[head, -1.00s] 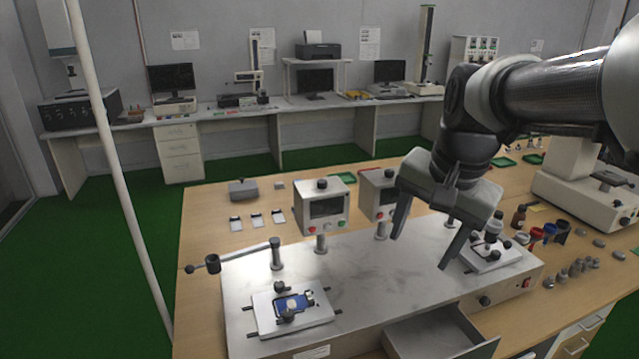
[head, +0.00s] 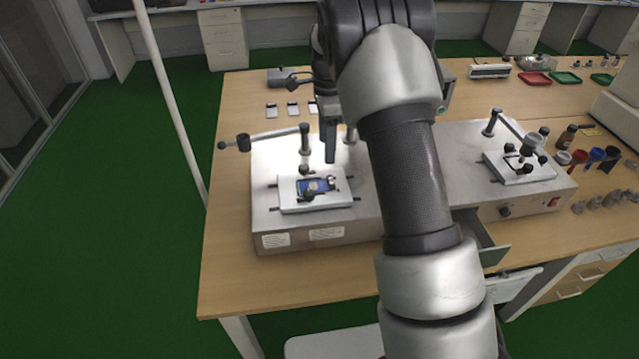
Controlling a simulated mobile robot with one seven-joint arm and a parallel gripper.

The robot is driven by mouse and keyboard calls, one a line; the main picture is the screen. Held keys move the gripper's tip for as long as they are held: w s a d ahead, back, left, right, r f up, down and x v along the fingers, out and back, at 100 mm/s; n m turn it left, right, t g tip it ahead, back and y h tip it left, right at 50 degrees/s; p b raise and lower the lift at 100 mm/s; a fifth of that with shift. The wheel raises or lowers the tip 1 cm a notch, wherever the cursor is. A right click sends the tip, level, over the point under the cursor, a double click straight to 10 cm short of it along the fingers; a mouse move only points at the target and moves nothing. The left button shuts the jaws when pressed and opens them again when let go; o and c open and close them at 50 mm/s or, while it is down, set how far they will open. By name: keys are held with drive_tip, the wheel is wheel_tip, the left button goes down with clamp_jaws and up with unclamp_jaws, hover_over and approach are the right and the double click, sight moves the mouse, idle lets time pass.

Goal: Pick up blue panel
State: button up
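The blue panel (head: 305,186) is a small blue rectangle lying in the white fixture plate (head: 290,205) at the left end of the metal bench unit (head: 365,215). A dark knob and a pale round piece cover part of it. My gripper (head: 331,158) points down just beyond and slightly right of the panel, apart from it. One dark finger shows at the left of the hand; my own arm hides the other finger. The gripper looked open and empty a second ago, and the visible finger still stands well out to the side.
A lever arm on a post (head: 304,140) stands behind the fixture. A second fixture (head: 520,168) with clamps sits at the right end. A drawer (head: 487,240) is open at the front. Bottles and cups (head: 590,157) stand at the right. The table's left strip is mostly clear.

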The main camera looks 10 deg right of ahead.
hover_over(328, 181)
drive_tip(key=f, duration=0.7)
drive_tip(key=shift+s+a, duration=0.1)
drive_tip(key=shift+a, duration=0.15)
drive_tip(key=shift+d+f+p, duration=0.15)
drive_tip(key=shift+f+p, duration=0.2)
drive_tip(key=shift+f, duration=1)
drive_tip(key=shift+d+f+p, duration=0.15)
drive_tip(key=shift+f+p, duration=0.15)
drive_tip(key=shift+f, duration=1)
drive_tip(key=shift+c, duration=0.4)
drive_tip(key=c, duration=1)
